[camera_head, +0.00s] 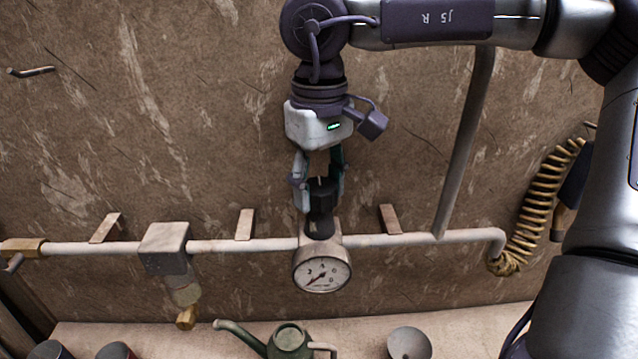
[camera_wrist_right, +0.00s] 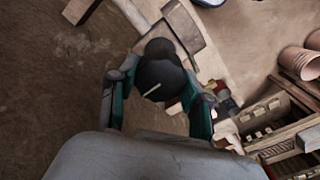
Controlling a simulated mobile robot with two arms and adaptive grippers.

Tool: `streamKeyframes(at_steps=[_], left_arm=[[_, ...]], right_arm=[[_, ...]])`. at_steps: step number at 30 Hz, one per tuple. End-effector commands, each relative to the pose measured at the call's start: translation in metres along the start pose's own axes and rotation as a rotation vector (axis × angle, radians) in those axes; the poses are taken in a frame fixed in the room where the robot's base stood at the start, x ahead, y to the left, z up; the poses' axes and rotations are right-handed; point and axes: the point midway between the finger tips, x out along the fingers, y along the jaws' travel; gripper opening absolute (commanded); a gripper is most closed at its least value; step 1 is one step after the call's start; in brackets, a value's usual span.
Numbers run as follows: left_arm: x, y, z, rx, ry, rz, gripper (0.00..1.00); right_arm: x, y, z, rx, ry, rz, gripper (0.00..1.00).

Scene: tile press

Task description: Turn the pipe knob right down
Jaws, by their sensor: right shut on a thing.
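The black pipe knob (camera_head: 321,213) stands upright on the wall pipe, directly above a round pressure gauge (camera_head: 322,270). My right gripper (camera_head: 320,190) comes down from above with one finger on each side of the knob, shut on it. In the right wrist view the knob (camera_wrist_right: 161,78) is seen from its top, with a pale line on it, between the two fingers of the right gripper (camera_wrist_right: 158,100). The gauge needle points to the lower left of its dial. My left gripper is not in view.
The pale pipe (camera_head: 100,248) runs along the brown wall, with a filter block (camera_head: 166,249) at left and a coiled hose (camera_head: 540,205) at right. A green watering can (camera_head: 289,342) and a grey bowl (camera_head: 409,344) stand on the ledge below.

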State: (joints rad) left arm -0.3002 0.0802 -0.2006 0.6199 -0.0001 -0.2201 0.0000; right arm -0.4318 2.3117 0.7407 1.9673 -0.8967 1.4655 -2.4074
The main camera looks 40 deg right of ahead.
Motion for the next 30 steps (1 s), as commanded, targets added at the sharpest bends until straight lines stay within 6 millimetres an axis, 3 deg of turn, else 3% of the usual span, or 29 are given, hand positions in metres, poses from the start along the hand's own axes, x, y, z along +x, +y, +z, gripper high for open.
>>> streamKeyframes(at_steps=[4, 5, 9, 20, 23, 30], left_arm=[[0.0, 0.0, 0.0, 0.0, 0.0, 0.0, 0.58], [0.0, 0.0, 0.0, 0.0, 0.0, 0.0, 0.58], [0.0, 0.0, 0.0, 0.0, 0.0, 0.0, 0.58], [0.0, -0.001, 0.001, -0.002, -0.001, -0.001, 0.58], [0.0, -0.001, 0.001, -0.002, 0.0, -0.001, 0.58], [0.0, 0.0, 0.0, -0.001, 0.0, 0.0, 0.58]], right_arm=[[0.0, 0.0, 0.0, -0.003, -0.001, 0.001, 0.14], [0.0, 0.0, 0.0, -0.003, -0.001, 0.001, 0.5], [0.0, 0.0, 0.0, -0.002, -0.001, 0.001, 0.74], [-0.003, 0.0, 0.0, 0.0, 0.001, 0.001, 0.74], [-0.014, 0.0, -0.001, 0.001, 0.003, 0.002, 0.74], [-0.063, 0.0, -0.001, 0.0, 0.005, 0.001, 0.74]])
